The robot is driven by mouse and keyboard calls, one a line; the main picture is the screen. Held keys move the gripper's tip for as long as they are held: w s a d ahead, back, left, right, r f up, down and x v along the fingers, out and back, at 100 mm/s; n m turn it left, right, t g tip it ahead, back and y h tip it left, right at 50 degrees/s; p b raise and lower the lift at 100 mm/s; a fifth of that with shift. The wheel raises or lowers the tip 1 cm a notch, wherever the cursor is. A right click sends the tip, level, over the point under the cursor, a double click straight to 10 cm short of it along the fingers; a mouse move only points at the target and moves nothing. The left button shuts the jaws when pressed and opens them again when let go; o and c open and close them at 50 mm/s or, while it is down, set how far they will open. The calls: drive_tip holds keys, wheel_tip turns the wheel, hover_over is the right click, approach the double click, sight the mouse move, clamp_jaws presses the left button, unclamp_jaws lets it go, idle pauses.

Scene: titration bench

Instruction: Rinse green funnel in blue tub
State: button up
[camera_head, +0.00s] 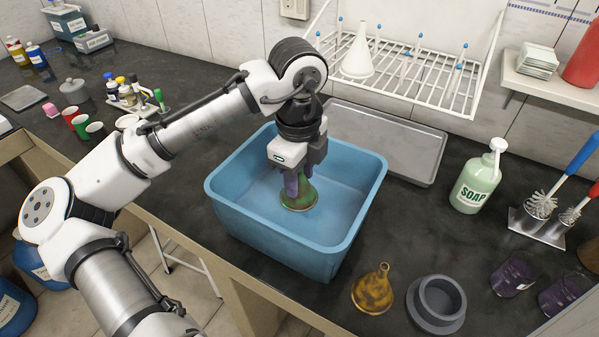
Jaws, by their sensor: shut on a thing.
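The blue tub (225,214) stands on the dark bench near its front edge. My gripper (297,187) points down inside the tub and is shut on the green funnel (301,197). The funnel is wide end down, with brownish stains on its rim. My fingers hide its narrow upper part. I cannot tell whether its rim touches the tub's floor, or whether there is water in the tub.
A brown-stained yellow funnel (373,290) and a grey round holder (437,303) stand right of the tub's front. A soap bottle (476,182) and brushes (541,204) are farther right.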

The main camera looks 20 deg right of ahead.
drive_tip(key=shift+f+b, duration=1.9)
drive_tip(key=shift+f, duration=0.45)
wheel_tip(320, 180, up, 16)
drive_tip(key=p, duration=1.6)
drive_tip(key=shift+r, duration=0.25)
idle(1.4)
wheel_tip(320, 180, up, 4)
drive_tip(key=shift+p, duration=0.55)
idle(0.5)
